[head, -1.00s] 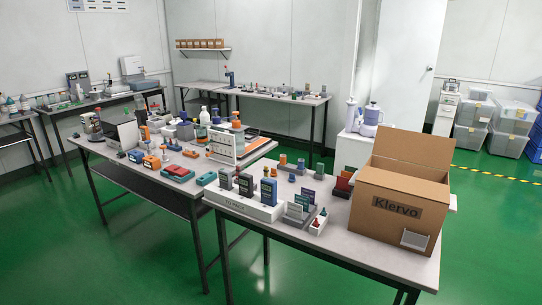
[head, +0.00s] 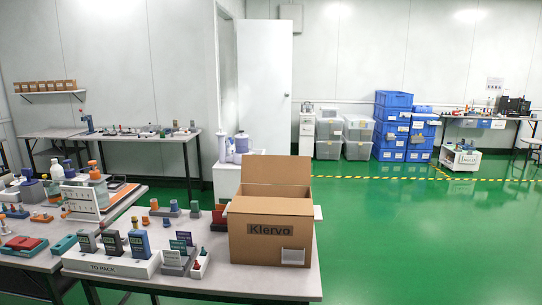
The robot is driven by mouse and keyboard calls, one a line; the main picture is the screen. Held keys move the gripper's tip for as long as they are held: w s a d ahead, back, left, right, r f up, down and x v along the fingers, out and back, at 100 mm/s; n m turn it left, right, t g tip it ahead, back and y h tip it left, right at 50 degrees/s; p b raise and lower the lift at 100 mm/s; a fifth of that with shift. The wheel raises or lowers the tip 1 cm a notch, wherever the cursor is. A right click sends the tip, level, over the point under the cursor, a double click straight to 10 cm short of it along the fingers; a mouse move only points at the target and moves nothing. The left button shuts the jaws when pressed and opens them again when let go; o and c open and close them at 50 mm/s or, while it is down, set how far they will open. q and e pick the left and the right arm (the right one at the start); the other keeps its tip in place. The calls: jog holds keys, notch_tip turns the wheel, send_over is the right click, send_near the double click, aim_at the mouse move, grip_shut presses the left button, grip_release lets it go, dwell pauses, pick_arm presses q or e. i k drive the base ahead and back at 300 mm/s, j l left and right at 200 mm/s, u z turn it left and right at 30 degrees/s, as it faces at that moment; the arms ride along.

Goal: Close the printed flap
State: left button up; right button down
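A brown cardboard box (head: 270,238) stands upright on the right end of the near table. Its front bears a dark label reading "Klervo", the printing that I can make out on it. A flap (head: 277,171) at the back of the box stands raised, so the top is open. The inside of the box is mostly hidden from this angle. A small white label sits low on the front right of the box. Neither of my grippers is in view.
Left of the box, a white "TO PACK" rack (head: 112,264) holds several handheld testers. A small card holder (head: 178,260) stands close beside the box. Blue crates (head: 392,125) and clear bins are stacked at the back. Green floor right of the table is clear.

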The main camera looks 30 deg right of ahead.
aim_at(259, 168)
jog(key=i+l+u, duration=0.4)
jog(key=l, duration=1.1)
jog(key=l+u, duration=0.4)
jog(key=l, duration=1.05)
jog(key=k+l+u, duration=0.1)
jog(key=l+u, duration=0.35)
jog(key=l, duration=1.1)
jog(key=l+u, duration=0.15)
jog(key=l, duration=0.95)
jog(key=i, duration=0.05)
